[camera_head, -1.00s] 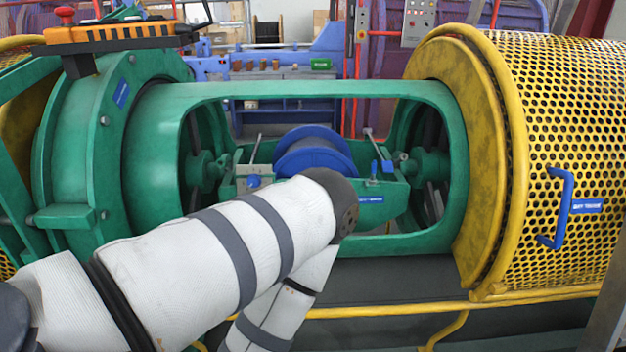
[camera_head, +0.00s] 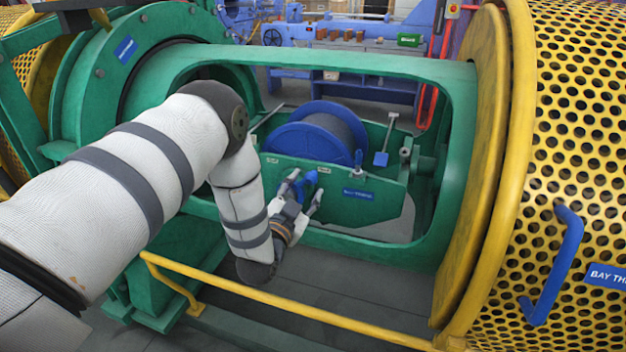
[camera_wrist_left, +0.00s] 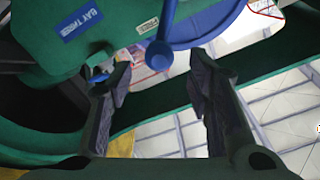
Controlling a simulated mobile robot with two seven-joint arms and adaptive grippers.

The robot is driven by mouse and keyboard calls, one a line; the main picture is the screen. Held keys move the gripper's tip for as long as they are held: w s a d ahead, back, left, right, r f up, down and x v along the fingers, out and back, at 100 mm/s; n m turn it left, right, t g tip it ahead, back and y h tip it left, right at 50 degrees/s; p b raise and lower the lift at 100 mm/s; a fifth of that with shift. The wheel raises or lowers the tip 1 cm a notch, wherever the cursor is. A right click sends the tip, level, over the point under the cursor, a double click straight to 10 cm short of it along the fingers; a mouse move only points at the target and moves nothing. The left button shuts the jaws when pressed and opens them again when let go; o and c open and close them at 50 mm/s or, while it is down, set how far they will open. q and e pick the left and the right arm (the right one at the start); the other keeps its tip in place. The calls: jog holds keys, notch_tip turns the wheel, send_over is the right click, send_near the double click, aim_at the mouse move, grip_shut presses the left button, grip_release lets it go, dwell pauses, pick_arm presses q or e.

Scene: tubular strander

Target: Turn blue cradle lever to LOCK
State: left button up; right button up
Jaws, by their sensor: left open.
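The blue cradle lever (camera_head: 309,182) is on the front of the green cradle (camera_head: 345,208), below the blue reel (camera_head: 318,130). My left gripper (camera_head: 302,190) is open at the lever. In the left wrist view the blue lever (camera_wrist_left: 163,40) hangs with its rounded end between the two spread fingers of the gripper (camera_wrist_left: 160,82), with a gap visible on both sides. Whether a finger touches it cannot be told. Small white labels sit on the cradle rim near the lever, too small to read. My right gripper is not in view.
The green frame (camera_head: 340,62) surrounds the cradle opening. A yellow rail (camera_head: 290,307) runs in front. A yellow perforated guard (camera_head: 580,130) with a blue handle (camera_head: 555,265) stands at right.

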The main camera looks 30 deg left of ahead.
aim_at(309, 183)
pick_arm(q)
jog(key=x, duration=0.4)
jog(key=shift+w+f+b, duration=0.25)
jog(key=shift+w+b, duration=0.05)
jog(key=shift+w, duration=0.05)
jog(key=shift+w+a+r, duration=0.15)
jog(key=shift+w, duration=0.05)
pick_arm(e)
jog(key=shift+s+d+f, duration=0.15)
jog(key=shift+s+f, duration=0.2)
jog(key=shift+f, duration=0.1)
pick_arm(q)
jog(key=shift+c, duration=0.2)
